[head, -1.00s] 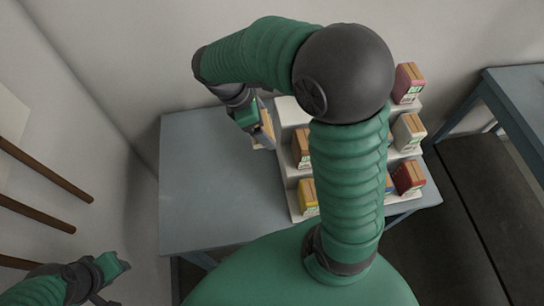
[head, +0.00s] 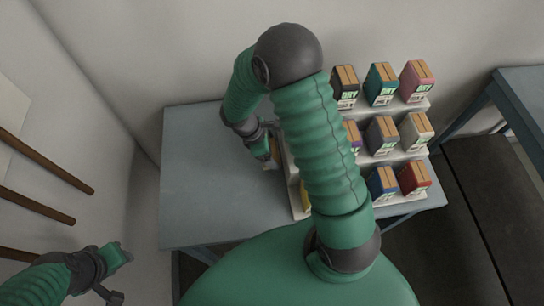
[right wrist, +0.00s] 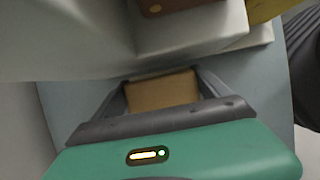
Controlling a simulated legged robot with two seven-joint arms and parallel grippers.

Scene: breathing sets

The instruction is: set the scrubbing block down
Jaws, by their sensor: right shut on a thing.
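The scrubbing block is a tan block (right wrist: 162,92) held between the two dark fingers of my right gripper (right wrist: 163,98) in the right wrist view. In the head view my right gripper (head: 268,160) points down over the blue-grey table (head: 205,185), just left of the stepped white rack. Only a small pale part of the block shows there, and I cannot tell whether it touches the table. My left gripper (head: 118,272) is at the lower left, away from the table; its jaw opening is unclear.
The stepped white rack (head: 298,203) holds several coloured boxes, such as a teal box (head: 380,85) and a red box (head: 414,180). My right arm hides part of it. The table's left part is bare. A second table (head: 525,90) stands at the right.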

